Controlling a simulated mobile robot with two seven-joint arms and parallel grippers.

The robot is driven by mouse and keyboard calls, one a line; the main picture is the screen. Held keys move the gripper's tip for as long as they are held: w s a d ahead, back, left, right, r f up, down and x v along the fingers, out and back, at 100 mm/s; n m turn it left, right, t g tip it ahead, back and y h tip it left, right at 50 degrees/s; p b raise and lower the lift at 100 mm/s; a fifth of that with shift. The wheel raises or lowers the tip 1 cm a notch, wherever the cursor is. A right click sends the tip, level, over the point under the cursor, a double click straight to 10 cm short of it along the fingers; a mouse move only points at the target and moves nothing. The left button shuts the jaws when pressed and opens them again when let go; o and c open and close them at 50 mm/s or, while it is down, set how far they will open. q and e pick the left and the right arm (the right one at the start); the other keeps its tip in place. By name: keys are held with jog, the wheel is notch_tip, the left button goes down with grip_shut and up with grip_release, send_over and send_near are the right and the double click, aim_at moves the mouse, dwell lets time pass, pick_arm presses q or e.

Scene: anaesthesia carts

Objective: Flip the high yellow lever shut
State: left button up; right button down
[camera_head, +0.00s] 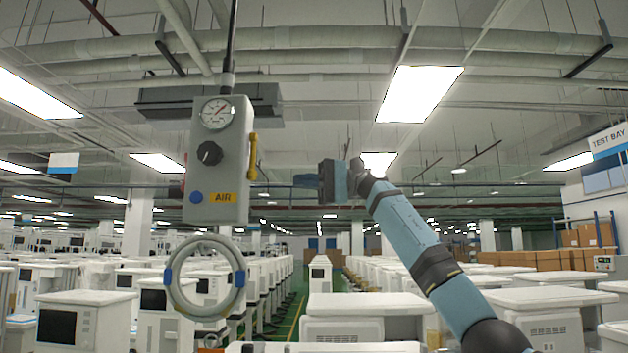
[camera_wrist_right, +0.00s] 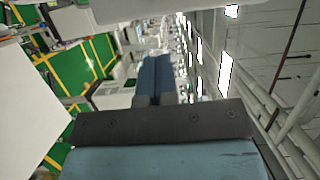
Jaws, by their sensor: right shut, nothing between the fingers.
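The yellow lever (camera_head: 253,157) is on the right side of a grey hanging box (camera_head: 218,150) marked AIR, in the head view. It stands upright, close along the box's side. My right gripper (camera_head: 296,181) comes in from the right and points left at the box, a little below and to the right of the lever, with a visible gap between them in the picture. Its blue fingers are shut and empty; they also show in the right wrist view (camera_wrist_right: 154,75). The lever does not show in the wrist view. My left gripper is not in view.
The box carries a gauge (camera_head: 216,113), a black knob (camera_head: 209,153) and a blue button (camera_head: 196,197). A coiled hose (camera_head: 171,290) hangs below it. Rows of white carts (camera_head: 365,304) fill the floor. The air around the box's right side is free apart from my arm.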

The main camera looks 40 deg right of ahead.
aim_at(253, 157)
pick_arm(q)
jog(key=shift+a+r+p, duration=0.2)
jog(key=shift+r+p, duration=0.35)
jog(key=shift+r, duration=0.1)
pick_arm(e)
jog(key=a, duration=0.8)
jog(key=shift+a, duration=0.15)
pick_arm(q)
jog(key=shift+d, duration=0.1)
pick_arm(e)
jog(key=shift+s+f, duration=0.15)
